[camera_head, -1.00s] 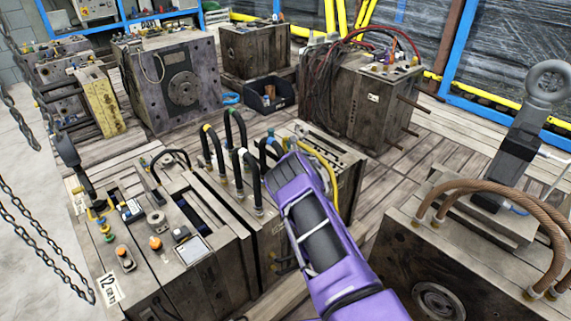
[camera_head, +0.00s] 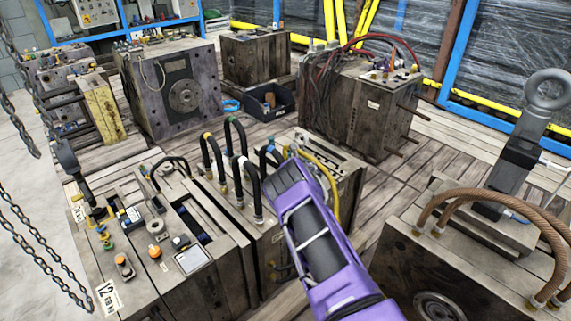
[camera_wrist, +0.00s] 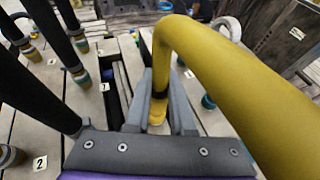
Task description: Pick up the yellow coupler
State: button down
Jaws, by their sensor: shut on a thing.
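The yellow coupler (camera_wrist: 157,116) sits at the end of a thick yellow hose (camera_wrist: 205,70) that arches across the wrist view. My gripper (camera_wrist: 160,103) is shut around it, one grey finger on each side, just above the top of a mould. In the head view the yellow hose (camera_head: 329,182) bends behind my purple arm, which hides the coupler and the fingertips. I cannot tell whether the coupler is still seated on the mould.
Black hoses with coloured couplers (camera_wrist: 72,40) stand close on the left in the wrist view. A mould with brown hoses (camera_head: 440,255) is at the right. Chains (camera_head: 45,245) hang at the left. Wooden floor (camera_head: 395,185) shows between the moulds.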

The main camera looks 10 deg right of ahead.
notch_tip(320, 180, up, 18)
jog(key=p, duration=0.2)
jog(key=shift+f, duration=0.1)
